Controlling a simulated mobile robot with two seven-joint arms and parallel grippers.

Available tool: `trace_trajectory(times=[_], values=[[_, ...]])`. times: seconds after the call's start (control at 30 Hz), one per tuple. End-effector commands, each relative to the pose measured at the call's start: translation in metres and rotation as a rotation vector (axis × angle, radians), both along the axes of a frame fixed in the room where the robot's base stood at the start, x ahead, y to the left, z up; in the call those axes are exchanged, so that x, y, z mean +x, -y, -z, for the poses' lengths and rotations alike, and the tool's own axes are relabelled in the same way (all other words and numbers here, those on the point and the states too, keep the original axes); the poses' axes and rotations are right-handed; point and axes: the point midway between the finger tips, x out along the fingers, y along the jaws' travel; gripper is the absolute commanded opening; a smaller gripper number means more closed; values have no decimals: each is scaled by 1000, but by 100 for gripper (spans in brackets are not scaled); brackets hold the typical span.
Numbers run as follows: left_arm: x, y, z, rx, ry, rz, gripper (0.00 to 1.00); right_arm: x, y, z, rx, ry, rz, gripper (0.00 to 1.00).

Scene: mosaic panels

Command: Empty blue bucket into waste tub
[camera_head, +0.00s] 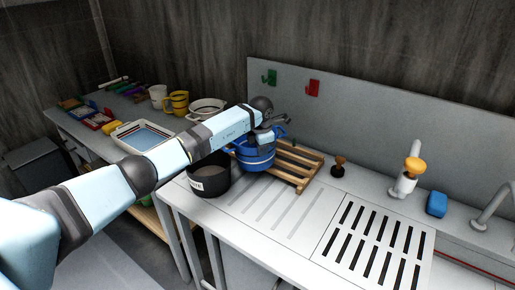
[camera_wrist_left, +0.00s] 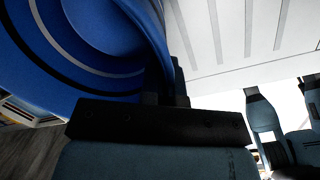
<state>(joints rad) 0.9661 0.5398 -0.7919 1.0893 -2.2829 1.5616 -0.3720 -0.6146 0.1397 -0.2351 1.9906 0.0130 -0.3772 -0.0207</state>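The blue bucket (camera_head: 256,158) is at the left end of the wooden rack in the head view, looking roughly upright. Its blue wall with a dark band fills the upper left of the left wrist view (camera_wrist_left: 60,60). My left gripper (camera_head: 268,137) is at the bucket's rim; the left wrist view shows its dark fingers (camera_wrist_left: 167,85) close together with the bucket's wall between them. The black waste tub (camera_head: 208,180), with a white label, stands just left of and in front of the bucket. The bucket's contents are hidden. My right gripper is not in view.
The slatted wooden rack (camera_head: 292,163) lies under or behind the bucket. A brown-handled plunger (camera_head: 338,167), a tap (camera_head: 405,180) and a blue sponge (camera_head: 437,204) are further right. A white tray (camera_head: 143,137) and yellow jug (camera_head: 176,103) are left. The grooved drainer (camera_head: 275,210) is clear.

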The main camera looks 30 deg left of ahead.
Motion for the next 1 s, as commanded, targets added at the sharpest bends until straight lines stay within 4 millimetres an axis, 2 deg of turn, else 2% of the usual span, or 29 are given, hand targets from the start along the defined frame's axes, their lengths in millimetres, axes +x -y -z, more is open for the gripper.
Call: trace_trajectory(times=[0.6, 1.0], values=[[5, 4, -1, 50, -62, 0, 0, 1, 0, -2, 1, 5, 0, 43], [6, 4, -30, 50, -60, 0, 0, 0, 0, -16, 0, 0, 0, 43]])
